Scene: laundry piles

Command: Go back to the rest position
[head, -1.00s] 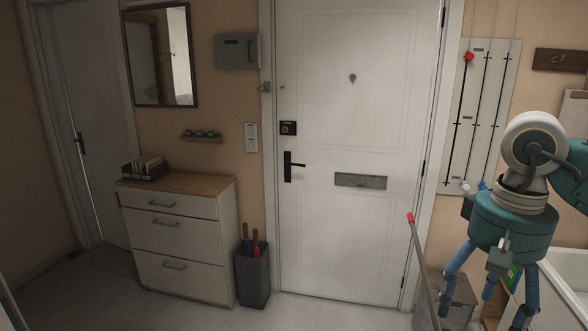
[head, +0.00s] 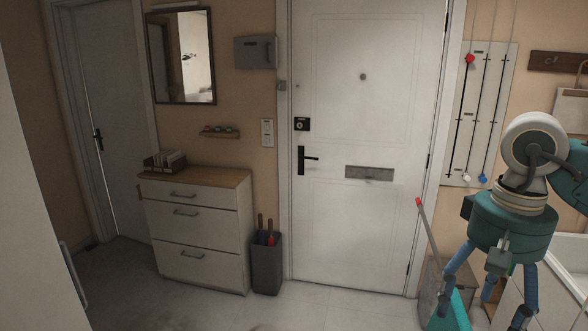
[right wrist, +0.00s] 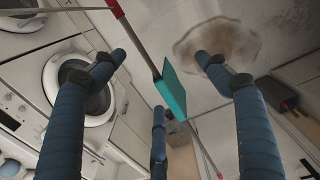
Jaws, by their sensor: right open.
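My right gripper (head: 492,295) hangs at the right of the head view, with its blue fingers pointing down. In the right wrist view the fingers of the right gripper (right wrist: 155,75) are spread wide with nothing held between them. My left gripper is in neither view. No marked rest position shows in the frames.
A teal dustpan-like piece (right wrist: 170,90) with a red handle lies beyond the fingers, near a brown floor stain (right wrist: 215,40). A washing machine (right wrist: 82,85) stands at left there. The head view shows a closed door (head: 362,130), dresser (head: 200,235), grey bin (head: 266,268) and open floor.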

